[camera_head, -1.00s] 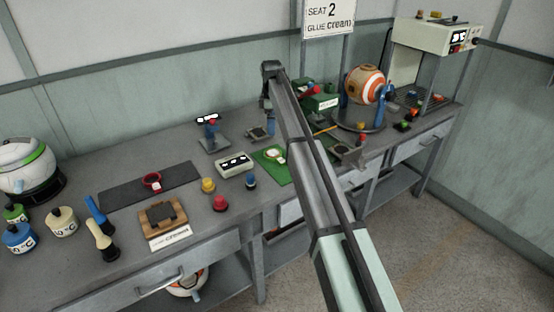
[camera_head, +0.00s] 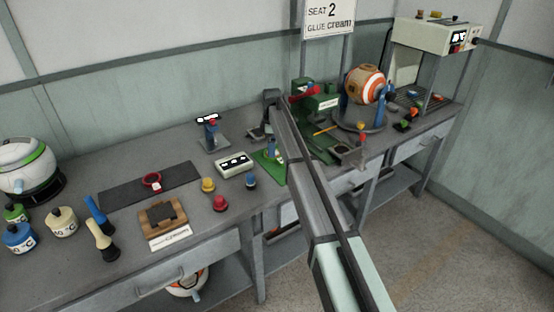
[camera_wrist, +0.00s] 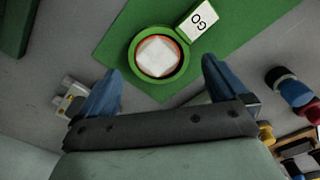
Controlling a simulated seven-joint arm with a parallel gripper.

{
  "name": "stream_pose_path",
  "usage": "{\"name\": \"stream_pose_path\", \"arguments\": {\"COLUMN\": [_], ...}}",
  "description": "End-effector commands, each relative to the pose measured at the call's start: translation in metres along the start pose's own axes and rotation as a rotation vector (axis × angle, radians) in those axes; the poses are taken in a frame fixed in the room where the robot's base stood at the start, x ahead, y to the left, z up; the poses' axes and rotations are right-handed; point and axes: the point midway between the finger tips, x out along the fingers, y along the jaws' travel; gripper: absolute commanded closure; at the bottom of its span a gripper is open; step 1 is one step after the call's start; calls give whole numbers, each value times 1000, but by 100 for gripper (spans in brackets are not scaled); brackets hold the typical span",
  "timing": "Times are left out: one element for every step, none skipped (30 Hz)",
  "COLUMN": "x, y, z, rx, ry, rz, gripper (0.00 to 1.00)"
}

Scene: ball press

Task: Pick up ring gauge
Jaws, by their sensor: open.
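The ring gauge (camera_wrist: 183,66), a green ring with a red-orange inner edge and a white tag reading GO, lies flat on the green mat (camera_wrist: 112,52) in the wrist view. A white piece shows inside the ring. My gripper (camera_wrist: 161,68) is open, its two blue fingers to the left and right of the ring's near side. I cannot tell how high they are above it. In the head view my gripper (camera_head: 271,150) is low over the green mat (camera_head: 262,162), and the ring is hidden behind it and my arm.
A red ring (camera_head: 152,180) lies on a dark mat (camera_head: 125,190) to the left. A white display box (camera_head: 234,164) stands just left of the green mat, with red, yellow and blue knobs (camera_head: 220,203) in front. A green press (camera_head: 318,105) stands to the right.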

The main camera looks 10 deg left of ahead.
Motion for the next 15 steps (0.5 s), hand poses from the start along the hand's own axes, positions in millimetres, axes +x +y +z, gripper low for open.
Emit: {"name": "stream_pose_path", "arguments": {"x": [8, 12, 17, 21, 25, 29, 31, 32, 33, 33, 33, 33, 33, 33, 32], "y": [0, 1, 1, 1, 1, 1, 1, 1, 1, 1, 1, 1, 1, 1, 1], "z": [0, 0, 0, 0, 0, 0, 0, 0, 0, 0, 0, 0, 0, 0, 0], "rx": [0, 0, 0, 0, 0, 0, 0, 0, 0, 0, 0, 0, 0, 0, 0], "ry": [0, 0, 0, 0, 0, 0, 0, 0, 0, 0, 0, 0, 0, 0, 0], "rz": [-1, -1, -1, 0, -1, -1, -1, 0, 0, 0, 0, 1, 1, 1, 1], "gripper": [0, 0, 0, 0, 0, 0, 0, 0, 0, 0, 0, 0, 0, 0, 2]}}
